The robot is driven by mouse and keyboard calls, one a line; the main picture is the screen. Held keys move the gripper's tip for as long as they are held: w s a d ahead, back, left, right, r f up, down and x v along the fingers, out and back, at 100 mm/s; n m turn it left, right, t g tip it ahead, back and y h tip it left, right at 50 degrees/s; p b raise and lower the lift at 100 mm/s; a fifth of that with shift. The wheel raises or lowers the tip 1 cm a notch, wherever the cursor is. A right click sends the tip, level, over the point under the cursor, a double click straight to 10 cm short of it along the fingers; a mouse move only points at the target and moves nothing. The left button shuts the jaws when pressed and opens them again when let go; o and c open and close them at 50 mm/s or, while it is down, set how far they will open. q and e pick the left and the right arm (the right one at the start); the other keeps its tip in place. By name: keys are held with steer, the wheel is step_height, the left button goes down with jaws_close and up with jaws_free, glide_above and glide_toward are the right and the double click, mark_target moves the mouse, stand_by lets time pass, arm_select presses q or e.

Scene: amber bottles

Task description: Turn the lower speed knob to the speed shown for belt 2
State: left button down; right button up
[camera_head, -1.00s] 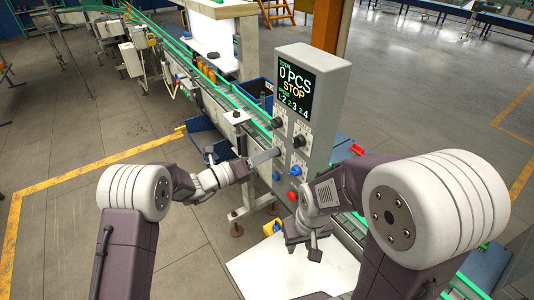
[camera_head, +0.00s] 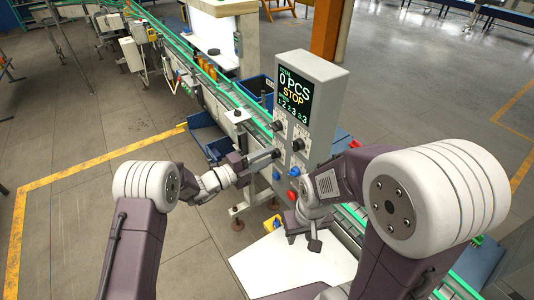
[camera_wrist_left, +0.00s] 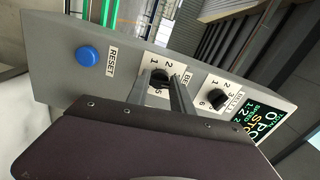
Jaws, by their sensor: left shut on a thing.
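The grey control panel (camera_head: 318,138) stands at the middle of the head view, with a lit screen (camera_head: 295,91) reading 0 PCS, STOP and a row of speed digits. My left gripper (camera_head: 277,155) reaches it from the left. In the left wrist view its fingers are shut on the black lower knob (camera_wrist_left: 159,77), which has numbers around it. The upper knob (camera_wrist_left: 218,98), also black with numbers, is free beside it. My right gripper (camera_head: 303,241) hangs low in front of the panel, touching no knob; its finger gap is unclear.
A blue RESET button (camera_wrist_left: 88,56) lies beside the lower knob. The panel also carries another black knob (camera_head: 298,144) and a red button (camera_head: 292,196). A green-edged conveyor (camera_head: 228,93) runs behind. A white surface (camera_head: 262,268) lies below my right gripper.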

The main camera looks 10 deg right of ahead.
arm_select(q)
steer(key=shift+n+p, duration=0.6)
steer(key=shift+n, duration=1.1)
steer(key=shift+f, duration=0.1)
steer(key=c, duration=1.1)
jaws_free()
steer(key=b+v, duration=0.3)
steer(key=v, duration=0.6)
